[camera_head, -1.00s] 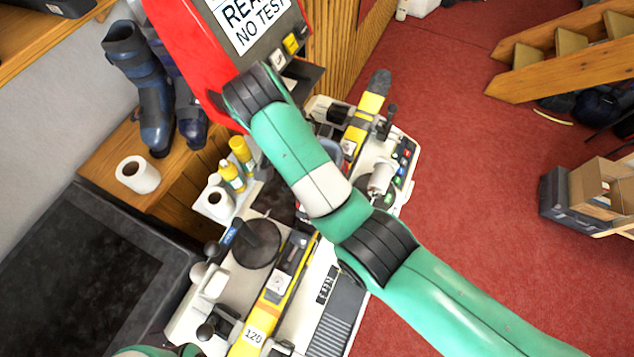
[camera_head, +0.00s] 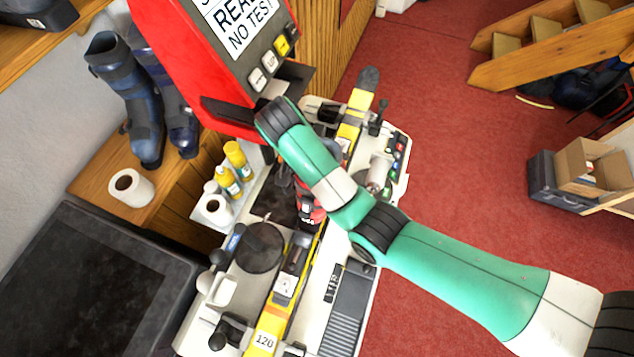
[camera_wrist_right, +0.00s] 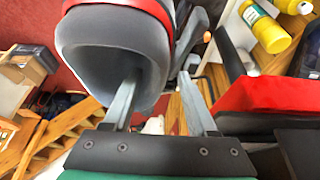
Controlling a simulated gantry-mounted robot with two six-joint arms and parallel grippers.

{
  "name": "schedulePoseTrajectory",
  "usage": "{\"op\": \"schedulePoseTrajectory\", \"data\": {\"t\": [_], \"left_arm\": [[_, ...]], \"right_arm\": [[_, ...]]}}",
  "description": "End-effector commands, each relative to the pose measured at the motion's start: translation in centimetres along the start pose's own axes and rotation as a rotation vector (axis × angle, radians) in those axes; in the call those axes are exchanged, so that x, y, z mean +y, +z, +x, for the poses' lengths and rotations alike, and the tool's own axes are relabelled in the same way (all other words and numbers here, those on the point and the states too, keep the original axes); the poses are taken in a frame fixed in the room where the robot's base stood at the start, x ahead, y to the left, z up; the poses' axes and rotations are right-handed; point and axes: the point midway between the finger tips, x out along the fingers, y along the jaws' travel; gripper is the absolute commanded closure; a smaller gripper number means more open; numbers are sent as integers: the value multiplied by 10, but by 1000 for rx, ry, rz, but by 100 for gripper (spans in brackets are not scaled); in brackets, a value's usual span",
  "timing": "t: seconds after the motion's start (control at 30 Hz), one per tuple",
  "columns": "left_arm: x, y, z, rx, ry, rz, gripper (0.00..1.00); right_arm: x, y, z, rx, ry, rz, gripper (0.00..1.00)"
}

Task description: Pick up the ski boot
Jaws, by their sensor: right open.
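A dark and red ski boot (camera_head: 307,207) stands in the binding tester, largely hidden by my right arm in the head view. In the right wrist view, the boot's grey cuff with a red band (camera_wrist_right: 108,38) fills the upper left, very close. My right gripper (camera_wrist_right: 158,85) is open around one wall of the cuff. One finger appears to be inside the grey opening and the other outside it; I cannot tell whether either touches. The right gripper is hidden in the head view. My left gripper is not in view.
The tester (camera_head: 348,310) carries a yellow bar (camera_head: 268,325). A red display unit (camera_head: 190,65) stands close to my right arm. Blue boots (camera_head: 140,105) and a paper roll (camera_head: 131,188) are on a wooden bench. Yellow bottles (camera_head: 228,180) stand beside the tester. Red floor is open at right.

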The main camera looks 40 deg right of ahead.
Motion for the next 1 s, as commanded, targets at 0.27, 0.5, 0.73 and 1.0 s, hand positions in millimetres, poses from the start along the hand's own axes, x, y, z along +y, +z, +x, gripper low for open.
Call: {"op": "schedulePoseTrajectory", "data": {"t": [0.27, 0.5, 0.73, 1.0], "left_arm": [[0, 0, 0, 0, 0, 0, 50], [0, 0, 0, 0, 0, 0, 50], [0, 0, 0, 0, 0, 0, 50], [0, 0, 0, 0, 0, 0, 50]], "right_arm": [[0, 0, 0, 0, 0, 0, 85], [0, 0, 0, 1, -1, 0, 100], [-1, 0, 0, 1, -2, 0, 100], [-1, 0, 0, 1, -3, 0, 100]]}}
